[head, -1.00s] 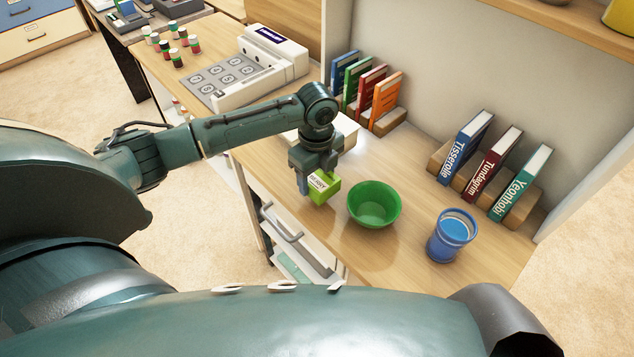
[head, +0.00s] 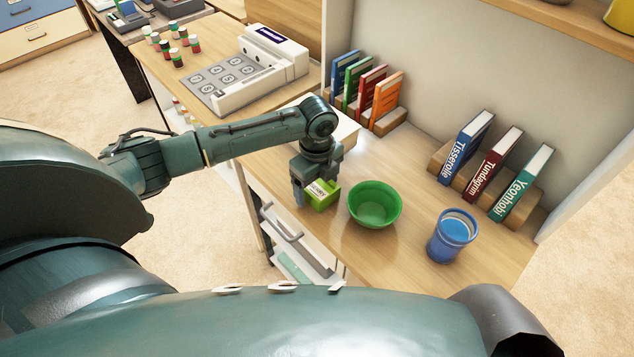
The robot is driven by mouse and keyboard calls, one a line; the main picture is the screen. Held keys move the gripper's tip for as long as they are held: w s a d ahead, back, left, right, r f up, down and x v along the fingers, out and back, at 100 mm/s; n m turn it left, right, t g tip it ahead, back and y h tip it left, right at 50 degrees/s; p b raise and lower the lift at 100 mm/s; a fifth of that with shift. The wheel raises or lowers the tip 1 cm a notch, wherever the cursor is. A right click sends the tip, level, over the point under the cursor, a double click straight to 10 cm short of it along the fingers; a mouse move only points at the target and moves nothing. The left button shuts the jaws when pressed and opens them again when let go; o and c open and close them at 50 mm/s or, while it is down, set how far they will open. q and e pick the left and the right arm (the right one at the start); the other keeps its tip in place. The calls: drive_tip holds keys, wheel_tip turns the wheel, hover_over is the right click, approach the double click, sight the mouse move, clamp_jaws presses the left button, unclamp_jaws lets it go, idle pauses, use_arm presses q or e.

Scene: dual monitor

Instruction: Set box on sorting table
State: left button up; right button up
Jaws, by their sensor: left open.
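A small lime-green box (head: 321,197) with a white label sits at the near edge of the wooden table (head: 405,265), just left of a green bowl. My left gripper (head: 312,192) points down right at the box, with one finger showing along the box's left side. The gripper is open; its other finger is hidden. The underside of the box is hard to see. My right gripper is not in view.
The green bowl (head: 374,206) is close to the box on its right, and a blue cup (head: 451,236) stands farther right. Books (head: 467,148) lean at the back. A white device with a keypad (head: 262,70) and several small bottles (head: 175,50) are at the far left.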

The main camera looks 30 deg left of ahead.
sight(317, 184)
use_arm(q)
drive_tip(key=shift+r, duration=0.1)
wheel_tip(317, 184, up, 12)
drive_tip(key=shift+p, duration=0.45)
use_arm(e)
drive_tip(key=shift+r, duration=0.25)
